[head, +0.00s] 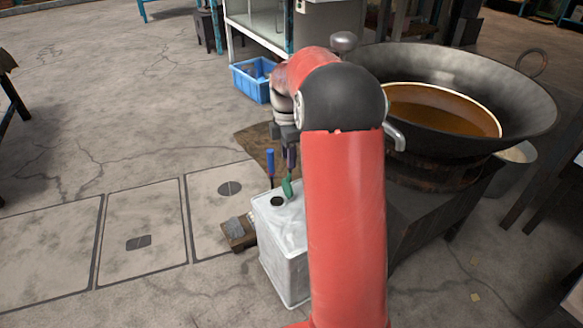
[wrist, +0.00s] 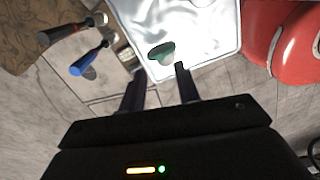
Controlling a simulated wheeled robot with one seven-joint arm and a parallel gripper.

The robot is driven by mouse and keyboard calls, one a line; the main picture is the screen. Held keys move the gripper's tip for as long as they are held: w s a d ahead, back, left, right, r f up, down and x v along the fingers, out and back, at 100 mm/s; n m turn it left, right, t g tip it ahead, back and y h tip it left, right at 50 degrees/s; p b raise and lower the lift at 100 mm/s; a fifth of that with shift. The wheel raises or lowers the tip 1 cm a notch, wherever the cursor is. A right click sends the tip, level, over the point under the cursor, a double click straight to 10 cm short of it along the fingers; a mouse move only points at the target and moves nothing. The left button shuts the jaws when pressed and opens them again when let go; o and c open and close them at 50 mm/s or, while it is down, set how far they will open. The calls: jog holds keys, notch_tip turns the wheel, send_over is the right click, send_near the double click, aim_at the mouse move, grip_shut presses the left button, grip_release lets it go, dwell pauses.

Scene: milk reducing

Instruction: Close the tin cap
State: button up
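The white metal tin (head: 283,255) stands on the floor, left of my red arm, which hides its right part. Its top has a dark round opening (head: 278,201). The green cap (head: 288,188) stands tilted up beside the opening, on its right. In the wrist view the green cap (wrist: 161,52) lies just beyond my fingertips, over the shiny tin top (wrist: 205,30). My gripper (wrist: 159,72) is open, with its two fingers apart and nothing between them. In the head view my gripper (head: 290,164) points down just above the cap. The opening cannot be made out in the wrist view.
A blue-handled tool (wrist: 90,60) and a dark-handled tool (wrist: 70,30) lie left of the tin in the wrist view. A large wok (head: 535,105) of brown liquid stands on the right. A blue crate (head: 252,85) sits behind. The floor at left is clear.

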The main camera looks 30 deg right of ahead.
aim_at(289, 173)
jog(key=f, duration=0.4)
jog(key=f+b, duration=0.1)
jog(key=f, duration=0.1)
jog(key=shift+s+a, duration=0.1)
jog(key=shift+s, duration=0.15)
jog(key=shift+c, duration=0.4)
grip_shut()
